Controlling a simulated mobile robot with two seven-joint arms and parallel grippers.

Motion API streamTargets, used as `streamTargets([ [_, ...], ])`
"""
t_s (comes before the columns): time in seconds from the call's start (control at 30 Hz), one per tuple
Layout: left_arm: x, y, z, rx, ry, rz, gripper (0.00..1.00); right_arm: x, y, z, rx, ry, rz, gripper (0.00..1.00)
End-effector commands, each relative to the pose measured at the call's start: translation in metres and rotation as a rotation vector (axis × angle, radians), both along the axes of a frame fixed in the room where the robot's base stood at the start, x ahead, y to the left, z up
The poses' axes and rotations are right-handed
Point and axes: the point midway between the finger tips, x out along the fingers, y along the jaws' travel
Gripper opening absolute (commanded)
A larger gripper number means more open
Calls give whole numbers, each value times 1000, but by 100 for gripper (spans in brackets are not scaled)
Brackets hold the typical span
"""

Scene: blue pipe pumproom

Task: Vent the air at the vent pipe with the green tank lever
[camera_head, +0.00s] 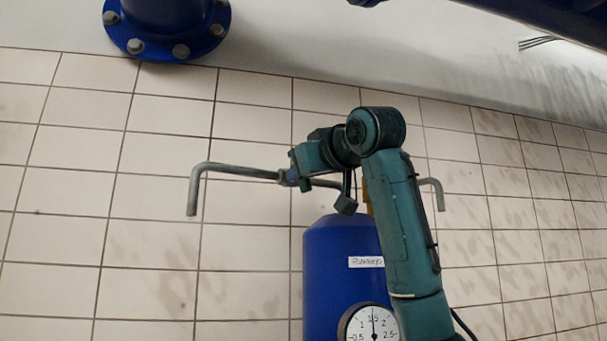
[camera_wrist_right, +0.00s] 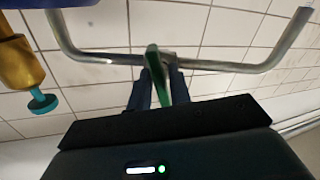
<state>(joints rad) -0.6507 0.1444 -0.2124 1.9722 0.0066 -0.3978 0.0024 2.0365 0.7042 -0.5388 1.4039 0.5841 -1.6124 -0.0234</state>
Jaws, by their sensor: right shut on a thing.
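The grey vent pipe (camera_head: 232,170) runs across above the blue tank, its two ends bent downward. It also shows in the right wrist view (camera_wrist_right: 105,57), crossing the top with both ends bent. The green lever (camera_wrist_right: 153,60) stands at the middle of that pipe. My right gripper (camera_wrist_right: 158,88) is shut on the green lever, one dark finger on each side of it. In the head view my right arm covers part of the pipe, and the lever cannot be made out clearly. My left gripper is not in view.
The blue tank (camera_head: 325,260) has a white label and a round gauge (camera_head: 371,325). A brass fitting with a teal knob (camera_wrist_right: 42,103) is at the left of the wrist view. A blue flanged pipe (camera_head: 165,28) hangs above at left. The tiled wall is behind.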

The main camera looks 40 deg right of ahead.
Motion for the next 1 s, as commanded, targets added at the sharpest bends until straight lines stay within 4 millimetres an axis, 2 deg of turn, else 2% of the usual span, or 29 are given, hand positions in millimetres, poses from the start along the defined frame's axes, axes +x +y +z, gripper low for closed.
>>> streamTargets([
  [0.43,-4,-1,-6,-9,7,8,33,0,1,0,270,-68,1,0],
  [1.0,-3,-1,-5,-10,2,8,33,0,0,1,329,-83,-1,0],
])
